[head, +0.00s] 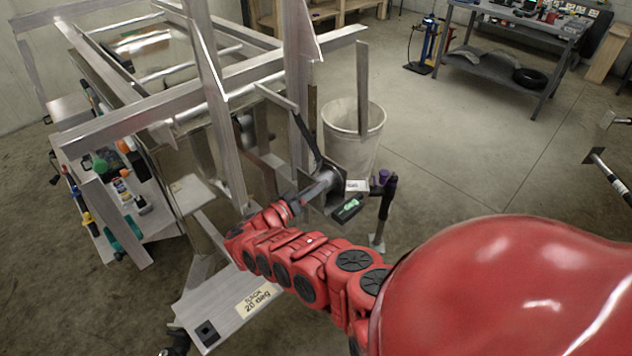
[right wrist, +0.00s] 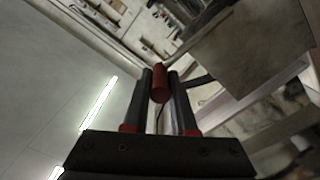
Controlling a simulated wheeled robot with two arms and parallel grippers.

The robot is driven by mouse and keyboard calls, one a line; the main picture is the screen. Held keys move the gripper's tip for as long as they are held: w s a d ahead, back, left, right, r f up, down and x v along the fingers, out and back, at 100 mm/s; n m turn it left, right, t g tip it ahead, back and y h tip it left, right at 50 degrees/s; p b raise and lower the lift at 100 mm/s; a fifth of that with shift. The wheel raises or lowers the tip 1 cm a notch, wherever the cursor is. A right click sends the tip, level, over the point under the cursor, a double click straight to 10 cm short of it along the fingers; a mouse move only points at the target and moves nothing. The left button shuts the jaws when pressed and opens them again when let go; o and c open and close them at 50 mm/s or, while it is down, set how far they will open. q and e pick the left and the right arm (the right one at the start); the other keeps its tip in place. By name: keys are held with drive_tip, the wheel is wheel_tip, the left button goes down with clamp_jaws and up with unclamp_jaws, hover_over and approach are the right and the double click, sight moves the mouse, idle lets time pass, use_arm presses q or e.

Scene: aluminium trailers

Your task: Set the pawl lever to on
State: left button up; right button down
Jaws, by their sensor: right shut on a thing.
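My right gripper (head: 318,190) reaches in from the right to the winch (head: 328,198) on the trailer's front post. In the right wrist view, the two dark fingers of my right gripper (right wrist: 161,98) are closed on a red cylindrical grip, which looks like the end of the pawl lever (right wrist: 160,80). In the head view the lever is hidden behind the gripper and winch parts, so its on or off position cannot be told. A small white label (head: 357,185) and a green-marked label (head: 347,210) are beside the winch.
The winch crank (head: 387,200) stands close to the right of my gripper. A pale bin (head: 350,145) is behind the winch. The aluminium trailer frame (head: 255,70) rises at the left and back. A workbench (head: 510,45) is far right, with open floor before it.

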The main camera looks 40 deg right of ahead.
drive_tip(key=shift+w+f+n+b, duration=0.2)
drive_tip(key=shift+w+n+b, duration=0.1)
drive_tip(key=shift+b, duration=0.2)
drive_tip(key=shift+w+a+f+n+b, duration=0.15)
drive_tip(key=shift+w+n+b, duration=0.5)
drive_tip(key=shift+b, duration=1.05)
drive_tip(key=shift+w+d+f+n+b, duration=0.15)
drive_tip(key=shift+w+n+b, duration=0.5)
drive_tip(key=shift+b, duration=1)
drive_tip(key=shift+w+a, duration=0.1)
drive_tip(key=shift+w, duration=0.1)
drive_tip(key=c, duration=1.2)
unclamp_jaws()
drive_tip(key=o, duration=0.5)
drive_tip(key=shift+w, duration=0.1)
drive_tip(key=shift+c, duration=0.2)
drive_tip(key=shift+r, duration=0.1)
